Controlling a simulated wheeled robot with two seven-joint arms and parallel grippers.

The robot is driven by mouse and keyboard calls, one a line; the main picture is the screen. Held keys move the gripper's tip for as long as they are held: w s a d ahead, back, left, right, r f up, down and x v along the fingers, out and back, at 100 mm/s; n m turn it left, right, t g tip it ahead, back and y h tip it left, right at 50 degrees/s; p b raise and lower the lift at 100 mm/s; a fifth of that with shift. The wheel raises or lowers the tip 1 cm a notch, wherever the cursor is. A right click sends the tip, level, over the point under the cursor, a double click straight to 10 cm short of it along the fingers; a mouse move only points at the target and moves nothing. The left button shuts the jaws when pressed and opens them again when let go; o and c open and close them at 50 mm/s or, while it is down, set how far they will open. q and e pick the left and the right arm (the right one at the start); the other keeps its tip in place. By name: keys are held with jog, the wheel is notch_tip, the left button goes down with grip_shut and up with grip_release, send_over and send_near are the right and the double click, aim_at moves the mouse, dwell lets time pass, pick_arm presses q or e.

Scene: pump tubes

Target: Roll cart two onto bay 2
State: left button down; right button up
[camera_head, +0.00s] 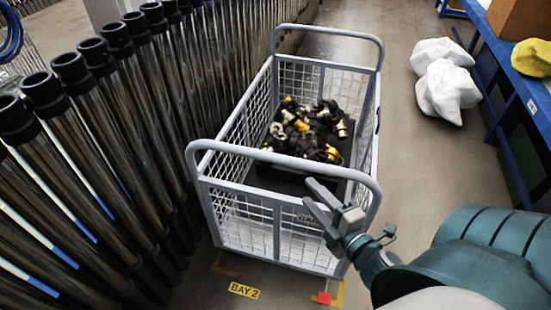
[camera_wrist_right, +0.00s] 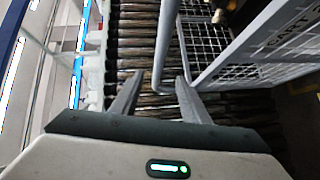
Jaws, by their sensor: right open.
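The cart (camera_head: 277,232) is a grey wire-mesh trolley with a tall tube handle at each end. Its load of black, yellow and pale fittings (camera_head: 308,130) lies inside. In the right wrist view its sign (camera_wrist_right: 290,35) reads "CART T…", the rest cut off. A yellow "BAY 2" label (camera_head: 244,290) lies on the floor before its near end, with yellow corner marks beside the near corners. My right gripper (camera_head: 307,190) is open by the near handle (camera_head: 285,164). In the wrist view a grey tube (camera_wrist_right: 166,45) shows between its fingertips (camera_wrist_right: 157,82); contact is unclear. My left gripper is out of view.
Rows of shiny tubes with black caps (camera_head: 75,75) stand close along the cart's left. White sacks (camera_head: 447,88) lie on the floor at right, near a blue bench (camera_head: 519,75).

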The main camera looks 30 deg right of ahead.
aim_at(283, 163)
jog(key=w+p, duration=0.1)
jog(key=w, duration=0.4)
jog(key=w+f+p, duration=0.1)
jog(key=w+p, duration=0.1)
jog(key=w, duration=0.3)
jog(key=w+d+f+p, duration=0.1)
jog(key=w, duration=0.4)
jog(key=shift+w, duration=0.4)
jog(key=shift+w+d+f+p, duration=0.1)
jog(key=shift+w+f+p, duration=0.2)
jog(key=shift+w, duration=0.4)
